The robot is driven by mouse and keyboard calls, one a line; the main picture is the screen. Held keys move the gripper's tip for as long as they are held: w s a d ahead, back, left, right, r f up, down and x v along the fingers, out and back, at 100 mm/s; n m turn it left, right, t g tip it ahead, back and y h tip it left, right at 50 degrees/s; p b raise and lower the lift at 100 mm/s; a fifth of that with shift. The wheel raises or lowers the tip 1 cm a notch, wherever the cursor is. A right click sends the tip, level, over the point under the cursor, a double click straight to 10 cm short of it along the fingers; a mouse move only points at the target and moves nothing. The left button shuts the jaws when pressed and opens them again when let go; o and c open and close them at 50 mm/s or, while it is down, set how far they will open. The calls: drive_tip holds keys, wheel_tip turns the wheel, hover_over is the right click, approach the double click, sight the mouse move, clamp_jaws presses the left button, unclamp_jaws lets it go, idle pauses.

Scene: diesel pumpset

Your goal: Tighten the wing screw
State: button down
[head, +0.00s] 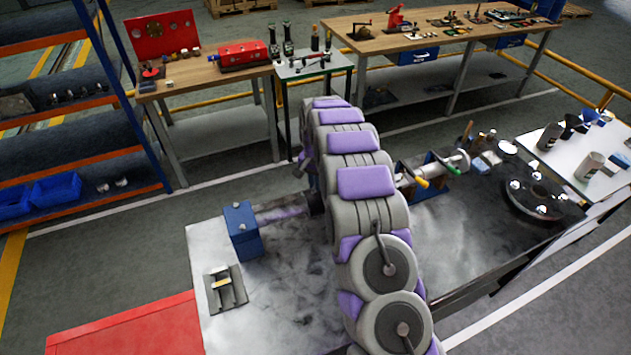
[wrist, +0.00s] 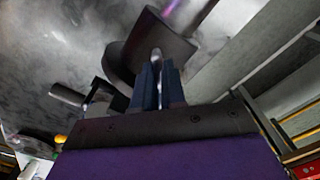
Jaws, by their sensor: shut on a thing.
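In the wrist view my gripper (wrist: 158,82) has its two blue-grey fingers closed on a small pale metal piece, which appears to be the wing screw (wrist: 156,56). Only its rounded top shows between the fingertips. A shaft with a purple sheen (wrist: 196,14) runs from the collar. In the head view that shaft (head: 278,214) runs from a blue block (head: 243,232) to the collar, beside my arm. My arm hides most of the work there, and the fingertips cannot be made out.
A grey metal bench top (head: 290,275) lies under the shaft. A small metal fixture (head: 226,290) stands at its left. A red surface (head: 130,330) is at front left.

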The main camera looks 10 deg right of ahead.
drive_tip(key=shift+r+m, duration=0.1)
drive_tip(key=shift+m, duration=0.3)
drive_tip(key=c, duration=1.2)
unclamp_jaws()
wheel_tip(320, 180, up, 17)
drive_tip(key=shift+w+a+r, duration=0.1)
